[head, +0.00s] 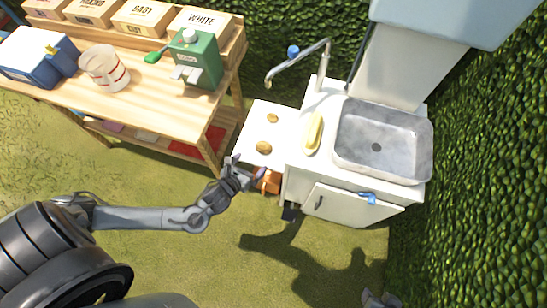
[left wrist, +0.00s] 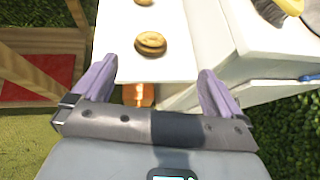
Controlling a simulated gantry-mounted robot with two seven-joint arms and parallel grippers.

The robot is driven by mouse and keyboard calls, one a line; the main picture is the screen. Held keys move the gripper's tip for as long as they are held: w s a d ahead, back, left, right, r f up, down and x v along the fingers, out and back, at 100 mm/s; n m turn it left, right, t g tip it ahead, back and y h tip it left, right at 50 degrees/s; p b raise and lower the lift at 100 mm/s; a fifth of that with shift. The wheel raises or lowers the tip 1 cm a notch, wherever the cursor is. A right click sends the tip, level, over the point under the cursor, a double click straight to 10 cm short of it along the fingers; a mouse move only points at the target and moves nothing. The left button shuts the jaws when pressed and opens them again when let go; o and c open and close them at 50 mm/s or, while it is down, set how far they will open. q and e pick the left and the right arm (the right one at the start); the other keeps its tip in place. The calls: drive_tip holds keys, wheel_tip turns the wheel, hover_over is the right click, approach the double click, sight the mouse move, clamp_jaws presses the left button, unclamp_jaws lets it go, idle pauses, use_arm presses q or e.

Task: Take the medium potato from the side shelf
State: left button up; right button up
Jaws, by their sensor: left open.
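The side shelf (head: 258,133) is a white surface joined to the left of the sink cabinet; it fills the upper middle of the left wrist view (left wrist: 172,67). A brown potato (head: 263,147) lies near its front edge, and a smaller-looking one (head: 272,118) lies farther back. In the left wrist view the nearer potato (left wrist: 150,43) shows between and beyond my fingers, and the other (left wrist: 143,2) is cut by the top edge. My left gripper (head: 249,166) is open and empty at the shelf's front edge; its purple fingers (left wrist: 157,66) point toward the nearer potato without touching it.
The sink cabinet (head: 343,207) with a steel basin (head: 360,146), tap (head: 300,64) and yellow brush (head: 313,132) stands right of the shelf. A wooden table (head: 150,105) stands left. An orange-brown object (head: 270,182) sits below the shelf. Grass (head: 190,250) is open in front.

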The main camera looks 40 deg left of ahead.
sight(261, 149)
use_arm(q)
drive_tip(key=w+f+b, duration=0.1)
drive_tip(key=w+a+f+b, duration=0.1)
drive_tip(key=w+f, duration=0.1)
drive_tip(key=w+a+f+b, duration=0.1)
drive_tip(key=w+b, duration=0.1)
drive_tip(key=shift+a+f, duration=0.2)
drive_tip(key=shift+f, duration=0.1)
drive_tip(key=shift+w+a+f, duration=0.2)
drive_tip(key=shift+w+f, duration=0.05)
drive_tip(key=shift+w, duration=0.3)
drive_tip(key=shift+w+d+f+b, duration=0.1)
drive_tip(key=shift+w+f+b, duration=0.25)
drive_tip(key=shift+b, duration=0.1)
drive_tip(key=shift+b+x, duration=1.05)
drive_tip(key=shift+x, duration=1.1)
use_arm(e)
wheel_tip(261, 149, down, 9)
drive_tip(key=a, duration=0.1)
drive_tip(key=shift+s+a+r, duration=0.2)
drive_tip(key=shift+s+a, duration=0.05)
drive_tip(key=shift+a, duration=0.05)
use_arm(q)
drive_tip(key=c, duration=1)
drive_tip(key=shift+c, duration=0.5)
